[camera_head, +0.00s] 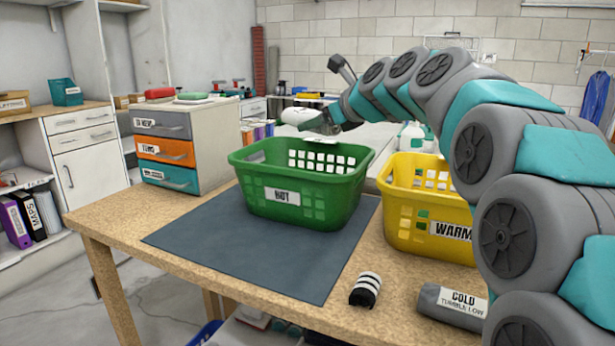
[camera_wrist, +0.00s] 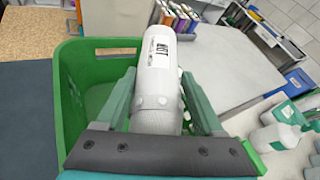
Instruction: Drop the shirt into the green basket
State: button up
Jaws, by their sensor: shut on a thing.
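The green basket (camera_head: 320,205) stands upright on a dark mat on the wooden table, with a "HOT" label on its front. My gripper (camera_head: 322,121) is above the basket, towards its back edge, and is shut on the rolled white shirt (camera_head: 298,116). In the wrist view the shirt (camera_wrist: 158,85) is pinched between my two green fingers (camera_wrist: 158,100) and has a printed label. The basket's wall (camera_wrist: 72,88) shows below and left of it; part of the roll appears past the rim. The basket's floor is mostly hidden.
A yellow "WARM" basket (camera_head: 405,208) stands right of the green one. A striped roll (camera_head: 365,290) and a grey "COLD" roll (camera_head: 440,298) lie at the front. A drawer unit (camera_head: 165,150) is at left. The mat's front (camera_head: 240,255) is clear.

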jog(key=shift+s+f, duration=0.1)
jog(key=shift+f, duration=0.5)
notch_tip(320, 180, down, 5)
jog(key=b, duration=0.4)
jog(key=shift+r, duration=0.2)
jog(key=o, duration=1.5)
jog(key=shift+v, duration=3.9)
